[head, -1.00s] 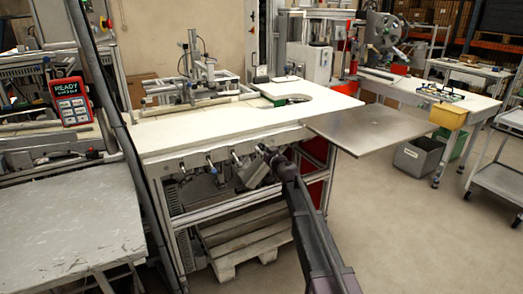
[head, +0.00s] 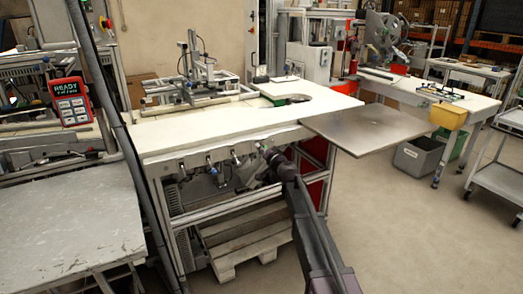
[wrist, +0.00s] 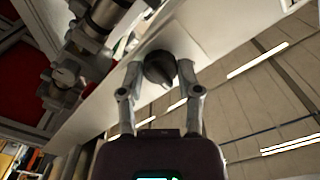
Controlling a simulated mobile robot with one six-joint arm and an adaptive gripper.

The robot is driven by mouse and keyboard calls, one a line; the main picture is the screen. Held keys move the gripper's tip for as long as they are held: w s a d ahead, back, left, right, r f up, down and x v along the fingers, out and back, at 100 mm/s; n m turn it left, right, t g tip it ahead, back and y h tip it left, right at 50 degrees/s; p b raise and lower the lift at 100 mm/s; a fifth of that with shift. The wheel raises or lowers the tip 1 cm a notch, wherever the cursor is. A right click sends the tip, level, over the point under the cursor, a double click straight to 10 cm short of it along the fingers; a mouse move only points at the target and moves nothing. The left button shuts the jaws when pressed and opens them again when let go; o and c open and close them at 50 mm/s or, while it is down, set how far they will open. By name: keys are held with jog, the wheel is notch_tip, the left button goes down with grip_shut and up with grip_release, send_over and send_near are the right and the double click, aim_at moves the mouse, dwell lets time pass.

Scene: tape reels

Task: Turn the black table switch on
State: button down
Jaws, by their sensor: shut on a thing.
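The black table switch (wrist: 160,68) is a round dark knob with a raised ridge, mounted on a pale panel in the wrist view. My gripper (wrist: 160,72) has a finger on each side of the knob and is shut on it. In the head view my gripper (head: 266,156) is at the table's front rail, below the white tabletop (head: 215,128). The switch cannot be made out there behind my arm and gripper.
Several small fittings (head: 208,160) line the table's front rail left of my gripper. A metal shelf (head: 368,128) juts out at the right. A wooden pallet (head: 245,238) lies under the table. The floor at the right front is clear.

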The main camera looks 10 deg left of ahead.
jog(key=m, duration=0.5)
jog(key=shift+a, duration=0.1)
jog(key=shift+m, duration=0.4)
jog(key=shift+c, duration=1.5)
grip_release()
jog(key=shift+s, duration=0.1)
jog(key=v, duration=1.2)
